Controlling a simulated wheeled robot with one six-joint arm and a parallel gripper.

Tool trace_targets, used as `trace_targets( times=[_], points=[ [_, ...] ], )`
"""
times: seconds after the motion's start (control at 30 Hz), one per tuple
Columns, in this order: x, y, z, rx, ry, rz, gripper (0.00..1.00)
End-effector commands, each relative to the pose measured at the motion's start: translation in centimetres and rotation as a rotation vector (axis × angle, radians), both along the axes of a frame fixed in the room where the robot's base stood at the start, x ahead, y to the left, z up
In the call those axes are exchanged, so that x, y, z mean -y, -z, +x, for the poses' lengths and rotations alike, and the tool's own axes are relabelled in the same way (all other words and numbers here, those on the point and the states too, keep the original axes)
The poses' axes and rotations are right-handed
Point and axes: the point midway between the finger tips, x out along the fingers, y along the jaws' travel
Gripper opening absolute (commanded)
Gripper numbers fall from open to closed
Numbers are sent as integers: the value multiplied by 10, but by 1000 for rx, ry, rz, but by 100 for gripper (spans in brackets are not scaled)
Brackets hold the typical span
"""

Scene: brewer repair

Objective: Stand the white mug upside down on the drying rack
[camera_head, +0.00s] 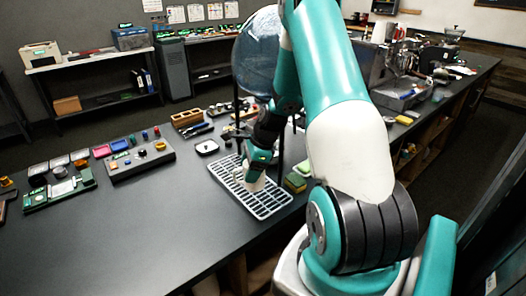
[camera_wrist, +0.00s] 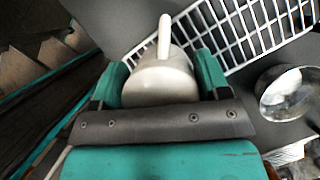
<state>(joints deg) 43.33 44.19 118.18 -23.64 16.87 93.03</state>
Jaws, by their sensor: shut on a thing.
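The white mug (camera_head: 255,183) is between the fingers of my gripper (camera_head: 258,163), over the drying rack (camera_head: 270,206), a white slatted grid on the dark counter. In the wrist view, my gripper (camera_wrist: 162,76) is shut on the mug (camera_wrist: 158,85), with a finger on each side. The mug's handle points to the top of that picture. The rack (camera_wrist: 240,32) shows behind the mug. My gripper hides part of the mug in the head view. I cannot tell whether the mug touches the rack, nor which way its mouth faces.
Yellow-green sponges (camera_head: 295,182) lie right of the rack. The front left counter is clear.

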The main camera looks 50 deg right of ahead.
Motion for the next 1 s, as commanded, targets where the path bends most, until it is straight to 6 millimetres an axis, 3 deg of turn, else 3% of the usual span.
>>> trace_targets(
  times=[0.1, 0.27, 0.57, 1.0],
  points=[
    [21, -11, -15, -1, 232, -1, 45],
    [33, -12, -23, 0, 385, -1, 45],
    [34, 4, -23, 0, 400, -2, 45],
    [34, 49, -23, -2, 397, -2, 45]
  ],
)
